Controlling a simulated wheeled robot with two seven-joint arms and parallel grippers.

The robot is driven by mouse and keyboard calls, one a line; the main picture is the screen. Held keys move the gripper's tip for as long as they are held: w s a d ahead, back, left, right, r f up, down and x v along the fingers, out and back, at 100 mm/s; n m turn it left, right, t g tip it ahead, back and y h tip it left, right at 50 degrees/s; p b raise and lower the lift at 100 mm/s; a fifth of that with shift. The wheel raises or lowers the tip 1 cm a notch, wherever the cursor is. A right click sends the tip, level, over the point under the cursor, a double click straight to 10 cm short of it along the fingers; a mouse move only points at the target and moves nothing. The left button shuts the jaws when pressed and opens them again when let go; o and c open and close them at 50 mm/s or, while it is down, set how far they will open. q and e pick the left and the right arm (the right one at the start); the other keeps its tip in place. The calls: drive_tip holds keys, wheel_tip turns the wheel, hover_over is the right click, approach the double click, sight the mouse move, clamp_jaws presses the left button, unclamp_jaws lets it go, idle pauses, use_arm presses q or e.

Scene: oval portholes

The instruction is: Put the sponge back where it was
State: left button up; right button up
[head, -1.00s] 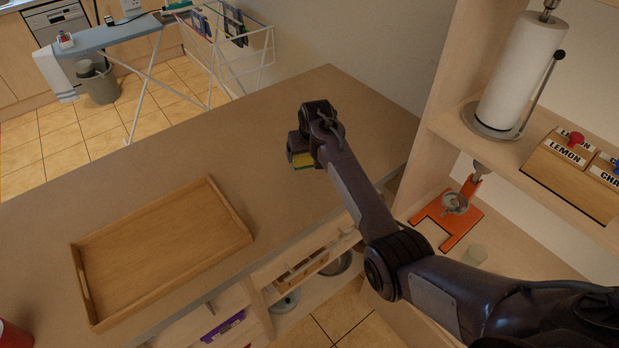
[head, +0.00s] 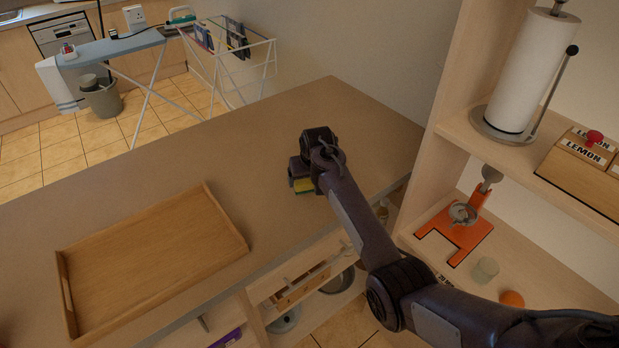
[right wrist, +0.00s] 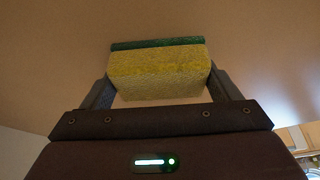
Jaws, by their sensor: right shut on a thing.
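The sponge (right wrist: 158,72) is yellow with a green scouring side. In the right wrist view it sits between both fingers of my right gripper (right wrist: 160,88), which is shut on it. In the head view the sponge (head: 304,186) shows only as a small yellow and green patch under my right gripper (head: 302,178), at the counter (head: 240,135) to the right of the wooden tray. I cannot tell whether the sponge touches the counter. The rest of it is hidden by the gripper. My left gripper is not in view.
A wooden tray (head: 150,262) lies on the counter at the left. Right of the counter, shelves hold a paper towel roll (head: 524,70), an orange stand (head: 455,232) and a LEMON-labelled wooden box (head: 588,165). Bare counter lies around the gripper.

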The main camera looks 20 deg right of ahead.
drive_tip(key=o, duration=0.8)
drive_tip(key=shift+f, duration=0.1)
drive_tip(key=shift+o, duration=0.2)
drive_tip(key=b+v, duration=0.1)
drive_tip(key=v, duration=1.1)
drive_tip(key=shift+r, duration=0.25)
drive_tip(key=shift+w, duration=0.1)
